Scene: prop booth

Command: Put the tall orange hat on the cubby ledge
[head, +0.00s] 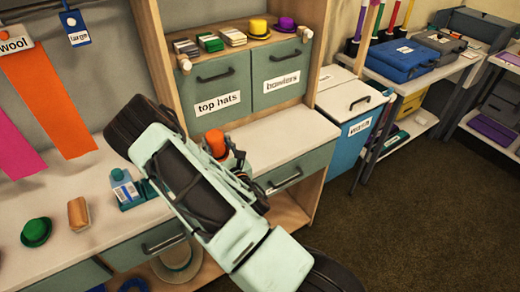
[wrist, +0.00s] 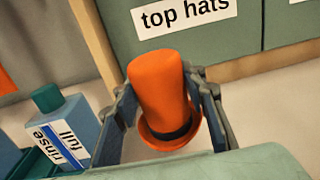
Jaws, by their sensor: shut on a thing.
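The tall orange hat (head: 215,142) is in my gripper (wrist: 165,100). In the wrist view the hat (wrist: 160,90) stands nearly upright, crown up, with a dark band and its brim low between the two fingers. The fingers are shut on its sides. In the head view my arm hides part of the hat. The hat is in front of the "top hats" door (head: 217,103), over the white counter. A ledge runs above this door and the "bowlers" door (head: 281,82). A small yellow hat (head: 258,28) and a purple hat (head: 285,24) sit on it.
Several card stacks (head: 210,42) fill the ledge's left part. A blue rinse bottle (wrist: 48,100) stands close to my gripper's left. A green hat (head: 36,232) and a tan block (head: 78,213) lie on the counter at left. The counter right of my gripper (head: 285,135) is clear.

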